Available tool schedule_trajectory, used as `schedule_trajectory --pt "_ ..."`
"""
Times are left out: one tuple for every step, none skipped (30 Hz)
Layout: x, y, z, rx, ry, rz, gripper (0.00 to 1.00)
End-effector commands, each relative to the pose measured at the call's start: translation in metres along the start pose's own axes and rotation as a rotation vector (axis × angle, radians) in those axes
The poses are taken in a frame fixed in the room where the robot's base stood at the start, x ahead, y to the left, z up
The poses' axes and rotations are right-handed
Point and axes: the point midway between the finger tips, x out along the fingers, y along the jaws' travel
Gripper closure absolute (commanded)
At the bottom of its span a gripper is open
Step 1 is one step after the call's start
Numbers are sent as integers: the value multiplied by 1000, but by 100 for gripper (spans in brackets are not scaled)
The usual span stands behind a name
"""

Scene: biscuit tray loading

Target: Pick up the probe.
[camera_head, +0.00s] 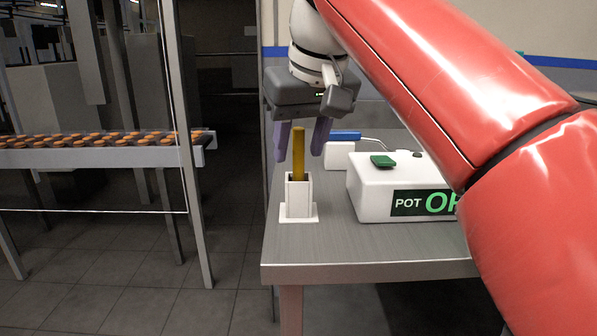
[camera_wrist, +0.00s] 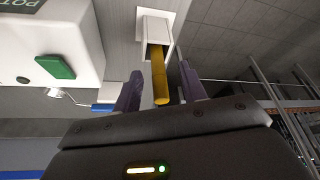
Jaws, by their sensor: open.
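A yellow rod, which looks like the probe (camera_head: 299,156), stands upright in a white square holder (camera_head: 298,197) near the left edge of the steel table. Its lower end is hidden inside the holder. My gripper (camera_head: 301,148) is above the holder, pointing down, with its two purple fingers apart and empty. In the head view the rod's upper part shows between the fingers. In the wrist view the probe (camera_wrist: 159,78) also appears between the fingertips, with a gap on each side. I cannot tell exactly how far it stands in depth from the finger plane.
A white box (camera_head: 372,205) with a green button (camera_head: 383,161) and a "POT" display stands right of the holder. A conveyor with biscuits (camera_head: 100,142) runs at far left, beyond a metal post.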

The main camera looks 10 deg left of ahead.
Motion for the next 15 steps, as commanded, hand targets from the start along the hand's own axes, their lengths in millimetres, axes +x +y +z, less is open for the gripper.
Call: schedule_trajectory --pt "8 2 1 1 -4 1 58" --pt "12 2 0 0 -2 1 58" --pt "17 2 0 -1 -2 1 58" --pt "20 2 0 -1 -1 1 58" --pt "23 2 0 -1 -1 1 58" --pt "26 2 0 0 0 1 58" --pt "27 2 0 0 0 1 58" --pt "28 2 0 0 0 1 58" --pt "29 2 0 0 1 0 58" --pt "29 2 0 0 1 0 58" --pt "29 2 0 0 1 0 58" --pt "29 2 0 0 1 0 58" --pt "29 2 0 0 1 0 58" --pt "29 2 0 0 1 0 58" --pt "29 2 0 0 1 0 62"
